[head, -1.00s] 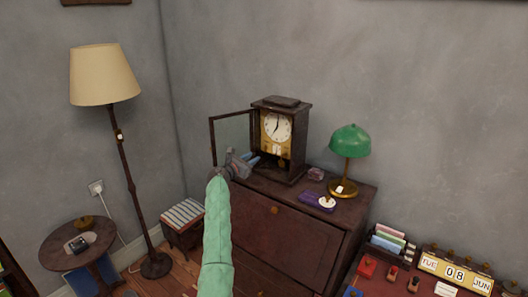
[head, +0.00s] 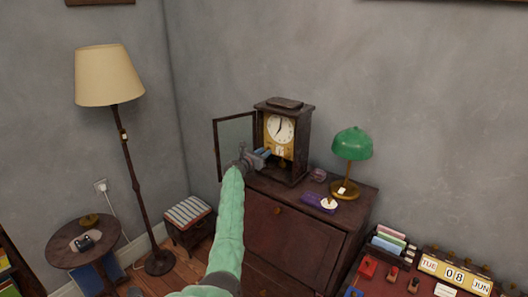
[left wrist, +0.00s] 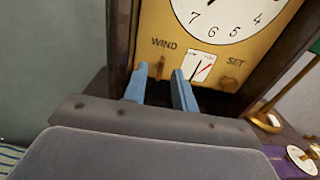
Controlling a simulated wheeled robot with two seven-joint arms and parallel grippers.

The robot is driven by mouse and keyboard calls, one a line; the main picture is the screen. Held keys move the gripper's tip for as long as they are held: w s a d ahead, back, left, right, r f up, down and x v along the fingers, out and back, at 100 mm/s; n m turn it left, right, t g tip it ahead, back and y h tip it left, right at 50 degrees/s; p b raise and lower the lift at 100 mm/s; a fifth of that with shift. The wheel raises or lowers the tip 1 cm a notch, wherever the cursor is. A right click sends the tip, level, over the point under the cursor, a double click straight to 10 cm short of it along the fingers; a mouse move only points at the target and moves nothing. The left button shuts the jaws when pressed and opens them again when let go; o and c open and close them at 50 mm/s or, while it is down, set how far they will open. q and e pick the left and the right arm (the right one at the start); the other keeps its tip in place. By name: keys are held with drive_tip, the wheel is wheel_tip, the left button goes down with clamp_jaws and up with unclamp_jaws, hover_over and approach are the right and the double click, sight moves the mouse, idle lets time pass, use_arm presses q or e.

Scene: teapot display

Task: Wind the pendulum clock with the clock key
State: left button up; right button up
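The pendulum clock (head: 281,128) stands upright on the dark cabinet, its glass door (head: 236,146) swung open to the left. In the left wrist view its gold dial plate (left wrist: 215,45) carries the words WIND and SET. A small brass-coloured piece (left wrist: 160,66) sticks out below WIND; I cannot tell whether it is the clock key or a bare shaft. A brass knob (left wrist: 230,84) is below SET. My left gripper (head: 263,154) is at the clock's lower front. In the left wrist view its blue fingers (left wrist: 160,86) are apart, just below the WIND piece. My right gripper is out of view.
On the cabinet (head: 285,218), a purple item (head: 312,200) and a green lamp (head: 352,145) stand right of the clock. The open door is close to my left gripper. A floor lamp (head: 108,76) stands left. A desk with a calendar (head: 455,273) is at lower right.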

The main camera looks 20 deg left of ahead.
use_arm(q)
drive_tip(key=shift+w+d, duration=0.1)
drive_tip(key=shift+w, duration=0.15)
drive_tip(key=shift+c, duration=0.2)
clamp_jaws()
